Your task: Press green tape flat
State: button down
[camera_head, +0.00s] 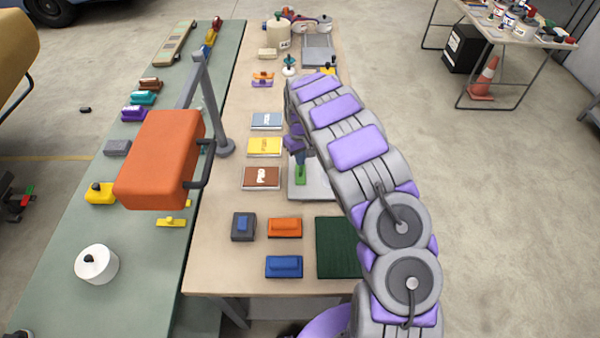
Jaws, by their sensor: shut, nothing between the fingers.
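A strip of green tape (301,176) lies on a light grey panel (318,185) on the wooden table. My arm comes in from the lower right and bends down over the panel. My gripper (300,156) is shut and points down at the far end of the green strip. A grey-green piece shows just below the fingers. I cannot tell whether the fingertips touch the tape. My arm hides the right part of the panel.
An orange block on a stand (162,160) rises left of the panel. Brown (261,178), yellow (264,147) and blue-grey (266,121) boxes lie beside the panel. Orange (284,228) and blue (284,266) blocks and a dark green mat (338,250) lie nearer.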

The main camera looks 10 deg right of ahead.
aim_at(301, 169)
jog(key=shift+r+p, duration=0.55)
jog(key=shift+r, duration=1.45)
jog(key=s+d+r+m+h+b, duration=0.1)
jog(key=s+d+r+m, duration=0.1)
jog(key=s+r, duration=0.7)
jog(key=s+d+r+m, duration=0.1)
jog(key=s+d+r, duration=0.2)
jog(key=s+r, duration=0.6)
jog(key=s+a+g, duration=0.1)
jog(key=s+a, duration=0.1)
jog(key=s, duration=1.3)
jog(key=s+a+y+b, duration=0.1)
jog(key=s+a, duration=0.2)
jog(key=s, duration=1.2)
jog(key=shift+m+g+b, duration=0.3)
jog(key=shift+m+g, duration=0.1)
